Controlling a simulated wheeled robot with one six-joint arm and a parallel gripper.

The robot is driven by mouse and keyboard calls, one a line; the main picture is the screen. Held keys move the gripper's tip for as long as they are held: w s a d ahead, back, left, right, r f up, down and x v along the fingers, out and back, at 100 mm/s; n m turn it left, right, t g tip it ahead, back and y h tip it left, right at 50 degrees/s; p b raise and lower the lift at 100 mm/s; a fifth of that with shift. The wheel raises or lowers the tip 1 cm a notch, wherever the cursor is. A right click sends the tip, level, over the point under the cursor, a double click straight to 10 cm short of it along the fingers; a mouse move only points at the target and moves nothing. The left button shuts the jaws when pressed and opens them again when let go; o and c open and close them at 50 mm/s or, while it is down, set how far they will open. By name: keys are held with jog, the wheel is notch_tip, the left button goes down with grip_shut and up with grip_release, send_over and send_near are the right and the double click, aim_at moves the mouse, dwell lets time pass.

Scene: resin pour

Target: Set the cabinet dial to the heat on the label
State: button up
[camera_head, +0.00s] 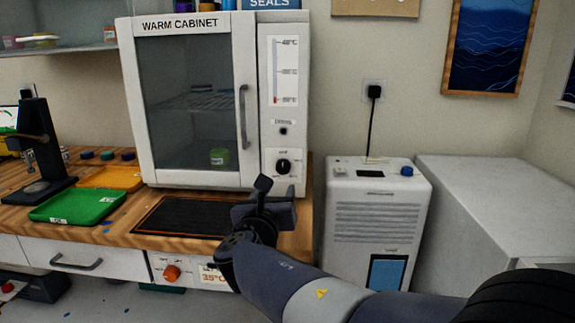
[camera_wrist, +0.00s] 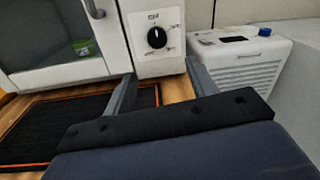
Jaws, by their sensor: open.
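The warm cabinet (camera_head: 190,95) stands on the bench with its glass door shut. Its dial (camera_head: 283,166) is a black round knob low on the right-hand panel, and it also shows in the wrist view (camera_wrist: 157,38). A pale mark shows on the knob, but the setting is too small to read. Above is a thermometer strip (camera_head: 285,70) with red at its bottom. In the head view my gripper (camera_head: 268,192) is before the panel.
A dark mat with an orange edge (camera_head: 180,216) lies before the cabinet. A green tray (camera_head: 78,206) and a microscope (camera_head: 42,150) stand to the left. An orange knob (camera_head: 171,273) is on the bench front. A white machine (camera_head: 375,210) stands right of the bench.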

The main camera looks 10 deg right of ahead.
aim_at(282, 169)
jog(key=shift+n, duration=0.3)
jog(key=x, duration=0.7)
jog(key=b+x, duration=0.1)
jog(key=x, duration=0.3)
jog(key=shift+w+a+r, duration=0.1)
jog(key=shift+a+r, duration=0.1)
jog(key=shift+r, duration=0.15)
jog(key=shift+c, duration=0.3)
jog(key=c, duration=0.9)
